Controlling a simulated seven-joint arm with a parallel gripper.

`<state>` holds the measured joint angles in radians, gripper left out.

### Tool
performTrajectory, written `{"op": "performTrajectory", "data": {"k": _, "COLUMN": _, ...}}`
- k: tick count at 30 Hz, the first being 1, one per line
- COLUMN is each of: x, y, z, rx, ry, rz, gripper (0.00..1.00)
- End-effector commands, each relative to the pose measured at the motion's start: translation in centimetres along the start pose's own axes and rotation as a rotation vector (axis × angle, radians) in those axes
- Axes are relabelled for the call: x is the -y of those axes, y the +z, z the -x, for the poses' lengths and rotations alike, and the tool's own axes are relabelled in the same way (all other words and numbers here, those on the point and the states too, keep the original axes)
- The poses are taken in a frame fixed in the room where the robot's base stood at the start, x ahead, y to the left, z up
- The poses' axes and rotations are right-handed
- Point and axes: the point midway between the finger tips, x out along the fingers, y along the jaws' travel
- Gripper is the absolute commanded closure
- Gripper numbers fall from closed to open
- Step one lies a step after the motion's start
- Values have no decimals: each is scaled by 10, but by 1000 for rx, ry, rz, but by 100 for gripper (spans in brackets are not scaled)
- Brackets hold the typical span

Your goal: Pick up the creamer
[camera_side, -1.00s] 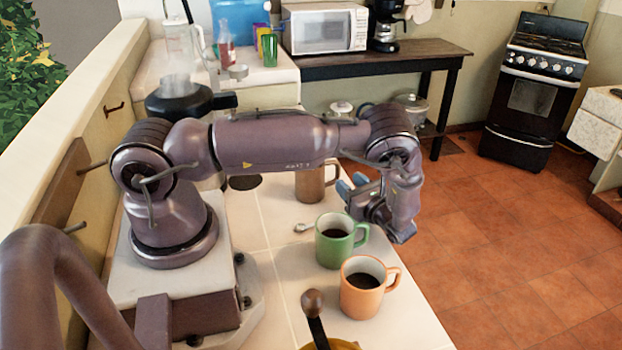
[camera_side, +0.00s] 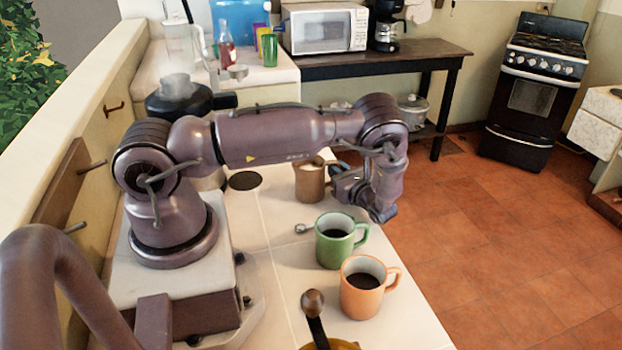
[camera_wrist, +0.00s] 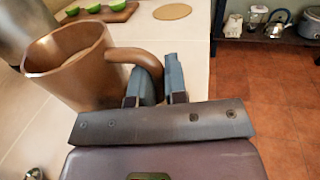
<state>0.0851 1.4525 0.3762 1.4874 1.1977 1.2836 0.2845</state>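The creamer appears to be the brown cup (camera_side: 309,183) with a side handle, upright on the white tiled counter. It fills the upper left of the wrist view (camera_wrist: 70,75), with its handle reaching right towards my gripper. My gripper (camera_wrist: 158,78) is at this handle, one grey-blue finger on each side of its outer end. The gap between the fingers is narrow, and I cannot tell whether they press on the handle. In the side view my gripper (camera_side: 338,183) is just right of the cup, and the fingertips are partly hidden.
A green mug (camera_side: 334,248) and an orange mug (camera_side: 361,296), both with dark liquid, stand nearer on the counter. A spoon (camera_side: 302,228) lies beside the green mug. The floor drops away right of the counter.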

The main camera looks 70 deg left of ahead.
Motion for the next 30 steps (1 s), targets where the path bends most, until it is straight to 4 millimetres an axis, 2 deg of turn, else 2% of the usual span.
{"op": "performTrajectory", "data": {"k": 17, "x": 1, "y": 4, "z": 0, "rx": 3, "ry": -1, "rz": 0, "gripper": 100}}
{"op": "performTrajectory", "data": {"k": 23, "x": 2, "y": 12, "z": 1, "rx": 3, "ry": -2, "rz": 1, "gripper": 100}}
{"op": "performTrajectory", "data": {"k": 30, "x": 2, "y": 33, "z": 0, "rx": 4, "ry": 0, "rz": 1, "gripper": 100}}
